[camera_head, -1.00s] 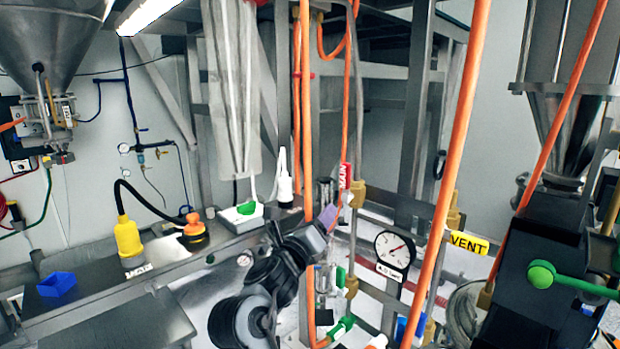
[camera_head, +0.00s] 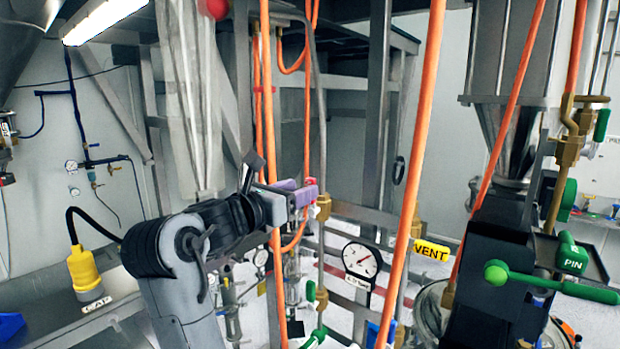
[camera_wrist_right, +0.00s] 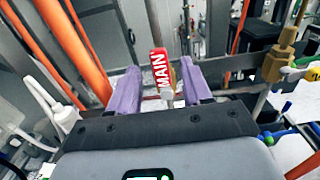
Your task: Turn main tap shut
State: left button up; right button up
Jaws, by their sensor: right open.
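The main tap's red handle (camera_wrist_right: 161,72) carries the white word MAIN and stands between the purple fingers of my right gripper in the right wrist view. The right gripper (camera_wrist_right: 160,82) is open, one finger on each side of the handle, with some gap showing. In the head view the right gripper (camera_head: 304,192) reaches in from the lower left, and only a little red of the handle (camera_head: 310,183) shows beside its fingertips. The fingers hide most of the tap there. My left gripper is not in view.
Orange pipes (camera_head: 270,120) run vertically close to the gripper. A pressure gauge (camera_head: 361,260) and a yellow VENT tag (camera_head: 431,251) are to its right. Brass fittings (camera_wrist_right: 278,62) stand right of the handle in the wrist view.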

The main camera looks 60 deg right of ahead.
jog(key=shift+s+d+p, duration=0.15)
jog(key=shift+d+p, duration=0.3)
jog(key=shift+d, duration=0.8)
jog(key=shift+s+d+p, duration=0.15)
jog(key=shift+d+p, duration=0.3)
jog(key=shift+d, duration=0.75)
jog(key=c, duration=0.4)
grip_shut()
